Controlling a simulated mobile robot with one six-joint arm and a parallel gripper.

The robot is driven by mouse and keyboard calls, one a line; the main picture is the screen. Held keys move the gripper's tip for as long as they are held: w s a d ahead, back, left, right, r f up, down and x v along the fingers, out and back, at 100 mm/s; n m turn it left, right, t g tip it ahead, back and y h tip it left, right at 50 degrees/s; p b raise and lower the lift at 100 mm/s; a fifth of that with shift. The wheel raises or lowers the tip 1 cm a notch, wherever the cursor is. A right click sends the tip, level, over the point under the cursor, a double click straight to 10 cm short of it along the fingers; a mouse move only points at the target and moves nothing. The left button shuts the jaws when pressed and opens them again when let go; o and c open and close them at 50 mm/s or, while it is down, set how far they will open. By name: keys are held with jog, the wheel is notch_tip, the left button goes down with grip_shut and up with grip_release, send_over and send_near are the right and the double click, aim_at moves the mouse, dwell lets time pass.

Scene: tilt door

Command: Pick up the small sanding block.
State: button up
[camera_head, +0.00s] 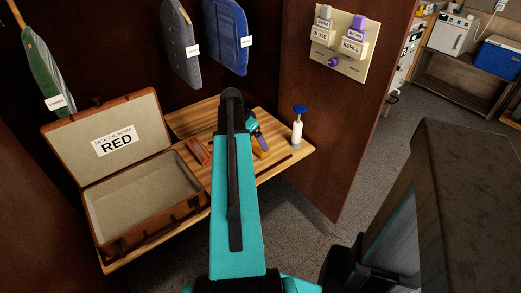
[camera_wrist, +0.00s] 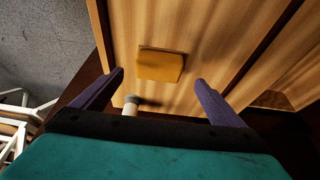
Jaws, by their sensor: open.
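A small yellow-orange block, which looks like the sanding block (camera_wrist: 160,65), lies flat on the striped wooden bench top (camera_wrist: 205,30). In the head view the block (camera_head: 261,154) is partly hidden by my gripper. My gripper (camera_wrist: 159,78) is open, its two purple fingers spread wide to either side of the block in the picture. Nothing is between the fingertips except the view of the block. The gap in height between fingers and block is hard to judge. In the head view my gripper (camera_head: 257,142) hangs over the right part of the bench.
An open case (camera_head: 90,190) labelled RED stands at the bench's left. A reddish-brown block (camera_head: 198,151) lies beside it. A white bottle with a blue top (camera_head: 297,131) stands near the right edge. A dark panel (camera_head: 340,150) rises at right.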

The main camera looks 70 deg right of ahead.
aim_at(260, 149)
jog(key=shift+s+d+f, duration=0.15)
jog(key=shift+d+f, duration=0.05)
jog(key=shift+f, duration=0.4)
jog(key=shift+p+x, duration=0.3)
jog(key=shift+x, duration=2.35)
jog(key=shift+s, duration=0.15)
jog(key=c, duration=1.2)
